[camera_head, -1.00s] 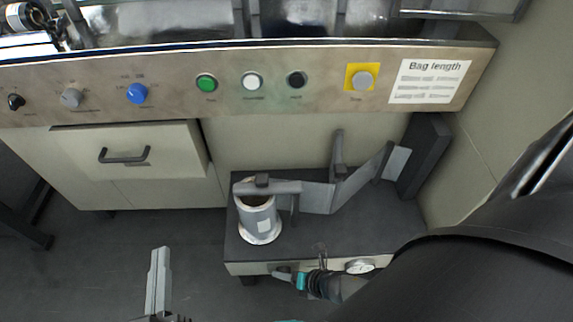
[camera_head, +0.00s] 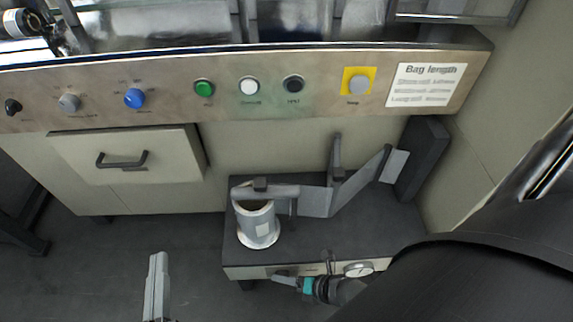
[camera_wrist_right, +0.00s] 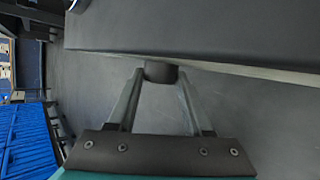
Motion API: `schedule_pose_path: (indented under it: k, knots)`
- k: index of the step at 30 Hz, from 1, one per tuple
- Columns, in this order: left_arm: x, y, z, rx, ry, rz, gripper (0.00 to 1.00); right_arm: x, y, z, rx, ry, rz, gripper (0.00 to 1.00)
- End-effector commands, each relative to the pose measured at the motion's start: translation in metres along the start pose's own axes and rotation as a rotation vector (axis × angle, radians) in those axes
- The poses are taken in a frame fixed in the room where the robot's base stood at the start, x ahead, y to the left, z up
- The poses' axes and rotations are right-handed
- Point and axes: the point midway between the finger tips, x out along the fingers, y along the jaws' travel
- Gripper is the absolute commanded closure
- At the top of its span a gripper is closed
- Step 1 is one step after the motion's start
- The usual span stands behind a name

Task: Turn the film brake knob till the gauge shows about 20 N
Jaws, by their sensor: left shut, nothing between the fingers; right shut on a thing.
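The film brake knob (camera_wrist_right: 160,72) is a dark round knob on the edge of the unit, seen in the right wrist view. My right gripper (camera_wrist_right: 161,84) is shut on it, one finger on each side. In the head view the right gripper (camera_head: 283,278) is small at the unit's front face, and the knob is hard to make out there. The gauge (camera_head: 358,269) is a round white dial right of this gripper; its needle is too small to read. My left gripper (camera_head: 157,272) is shut and empty, low at the left, away from the unit.
The dark-topped unit (camera_head: 330,240) carries a grey roll (camera_head: 257,224) and bent metal arms. Above it runs a control panel (camera_head: 225,107) with several buttons. A drawer (camera_head: 165,171) is at the left. The floor around my left gripper is clear.

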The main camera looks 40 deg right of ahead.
Motion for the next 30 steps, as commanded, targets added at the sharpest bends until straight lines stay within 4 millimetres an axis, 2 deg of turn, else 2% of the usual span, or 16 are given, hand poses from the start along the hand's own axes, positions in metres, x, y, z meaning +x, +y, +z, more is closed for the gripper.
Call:
schedule_pose_path:
  k: [8,9,16,30]
  knots:
    - [-0.0001,0.0001,0.0001,0.0,0.0,0.0,1.0,0.0007,0.0009,0.0005,-0.005,0.0,0.001,1.0]
    - [-0.0001,0.0001,0.0001,0.0,0.0,0.0,1.0,0.0007,0.0009,0.0005,-0.004,0.0,0.001,0.45]
    - [-0.0001,0.0001,0.0001,0.0,-0.001,0.0,1.0,0.0005,0.0006,0.0005,-0.003,0.0,0.001,0.2]
    - [-0.0003,0.0002,0.0,0.0,-0.004,0.0,1.0,-0.0008,0.0001,0.0004,-0.002,0.0,-0.001,0.2]
